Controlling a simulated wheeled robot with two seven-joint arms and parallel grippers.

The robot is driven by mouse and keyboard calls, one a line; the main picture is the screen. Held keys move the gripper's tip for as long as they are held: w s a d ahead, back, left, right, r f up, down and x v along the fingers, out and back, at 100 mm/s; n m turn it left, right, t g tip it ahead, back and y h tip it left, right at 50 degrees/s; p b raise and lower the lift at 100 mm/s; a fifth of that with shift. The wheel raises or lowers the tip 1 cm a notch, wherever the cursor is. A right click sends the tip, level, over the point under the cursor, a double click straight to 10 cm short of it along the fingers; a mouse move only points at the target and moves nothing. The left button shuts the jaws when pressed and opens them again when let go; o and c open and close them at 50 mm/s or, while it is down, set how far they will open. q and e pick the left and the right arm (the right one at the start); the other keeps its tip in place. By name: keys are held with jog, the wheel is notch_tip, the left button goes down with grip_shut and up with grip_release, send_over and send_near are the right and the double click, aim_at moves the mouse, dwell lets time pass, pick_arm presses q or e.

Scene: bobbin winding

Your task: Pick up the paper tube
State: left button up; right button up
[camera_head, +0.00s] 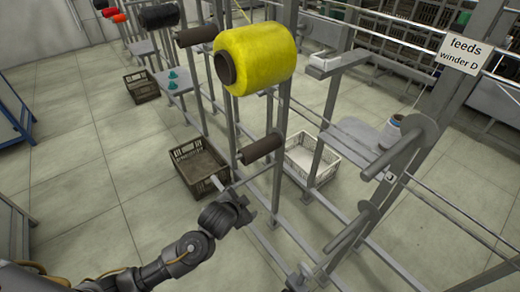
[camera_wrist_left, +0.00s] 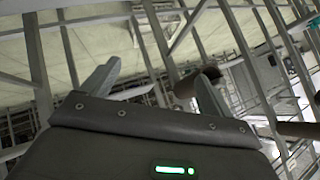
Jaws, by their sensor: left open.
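A brown paper tube (camera_head: 262,148) sits roughly level on the winder frame, below the big yellow bobbin (camera_head: 262,56). Another brown tube (camera_head: 197,36) is higher up, left of the yellow bobbin. My left gripper (camera_head: 243,203) is below and a little left of the lower tube, apart from it. In the left wrist view my left gripper (camera_wrist_left: 155,85) is open, with nothing between its fingers. A brown tube end (camera_wrist_left: 187,86) shows behind the right finger, partly hidden by it. A second brown tube (camera_wrist_left: 298,129) is at the right edge. My right gripper is out of view.
Grey frame posts (camera_head: 280,150) and rails stand close around the gripper. A dark crate (camera_head: 198,166) and a white crate (camera_head: 312,160) stand on the floor. A "feeds winder D" sign (camera_head: 464,54) hangs at right.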

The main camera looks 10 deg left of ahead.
aim_at(251, 154)
pick_arm(q)
jog(key=w+a+r+m+t, duration=0.1)
jog(key=w, duration=0.2)
jog(key=w+a+r+m+t, duration=0.1)
jog(key=w+r, duration=0.1)
jog(key=w, duration=0.2)
jog(key=w+a+r+m+t+y, duration=0.1)
jog(key=w+r, duration=0.1)
jog(key=w, duration=0.2)
jog(key=shift+w+a+m, duration=0.1)
jog(key=shift+w+m, duration=0.15)
jog(key=shift+m, duration=0.05)
jog(key=shift+x, duration=5.35)
jog(key=shift+c, duration=0.5)
jog(key=c, duration=1)
